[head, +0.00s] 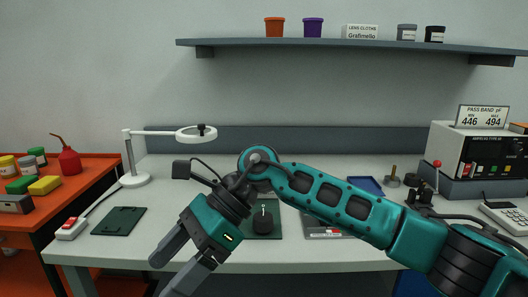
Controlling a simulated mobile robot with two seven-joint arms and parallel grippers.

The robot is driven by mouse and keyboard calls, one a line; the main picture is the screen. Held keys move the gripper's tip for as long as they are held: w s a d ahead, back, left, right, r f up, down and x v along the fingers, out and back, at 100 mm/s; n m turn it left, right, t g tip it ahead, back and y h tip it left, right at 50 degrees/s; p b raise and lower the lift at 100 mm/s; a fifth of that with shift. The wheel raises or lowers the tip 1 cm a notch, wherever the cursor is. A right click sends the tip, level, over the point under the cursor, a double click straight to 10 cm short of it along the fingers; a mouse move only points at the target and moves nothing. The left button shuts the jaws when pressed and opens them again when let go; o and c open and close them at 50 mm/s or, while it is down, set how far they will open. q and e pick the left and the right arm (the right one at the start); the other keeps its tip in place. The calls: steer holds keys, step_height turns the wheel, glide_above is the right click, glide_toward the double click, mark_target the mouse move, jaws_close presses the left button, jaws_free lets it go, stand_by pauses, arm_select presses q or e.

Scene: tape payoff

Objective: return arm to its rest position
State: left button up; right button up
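My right arm comes in from the right and reaches across the front of the white bench (185,215). Its teal elbow rises over the middle of the bench, and the gripper points down and to the left. My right gripper (166,277) hangs in front of the bench's front edge, at the lower left of centre. Its two grey fingers stand apart with nothing seen between them; the lower fingertip reaches the bottom edge of the picture. My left arm and gripper are not in view. The arm hides part of the bench middle and right front.
A magnifier lamp (135,179), switch box (72,229) and dark green plate (119,220) stand on the left. Behind my arm lie a green pad with a black piece (263,218) and a blue tray (367,184). A meter (466,150) stands right; a shelf (340,43) hangs above.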

step_height(320, 180, up, 5)
steer(key=a+m+t+y+p, duration=0.1)
steer(key=m+t+y+p, duration=0.15)
steer(key=m+y, duration=1.1)
steer(key=w+d+f+m+t+h, duration=0.25)
steer(key=d+m+t, duration=0.25)
steer(key=m+t, duration=0.5)
steer(key=w+d+f+m+t+h, duration=0.2)
steer(key=w+d+f+m+t, duration=0.25)
steer(key=m+t, duration=0.65)
steer(key=s+d+f+m+h+p, duration=0.2)
steer(key=d+f+m+h, duration=0.8)
steer(key=f+m, duration=0.3)
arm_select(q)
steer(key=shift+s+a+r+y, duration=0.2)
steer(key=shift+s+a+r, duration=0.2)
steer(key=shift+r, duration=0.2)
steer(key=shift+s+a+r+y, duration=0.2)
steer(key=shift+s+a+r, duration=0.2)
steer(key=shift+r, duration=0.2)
arm_select(e)
steer(key=s+d+f+m+g+h, duration=0.5)
steer(key=s+d+f+m, duration=0.4)
steer(key=s+d+f, duration=0.3)
steer(key=shift+s+d+f+m+g+h, duration=0.15)
steer(key=shift+s+f+m+g+h, duration=0.25)
steer(key=shift+s+g, duration=0.55)
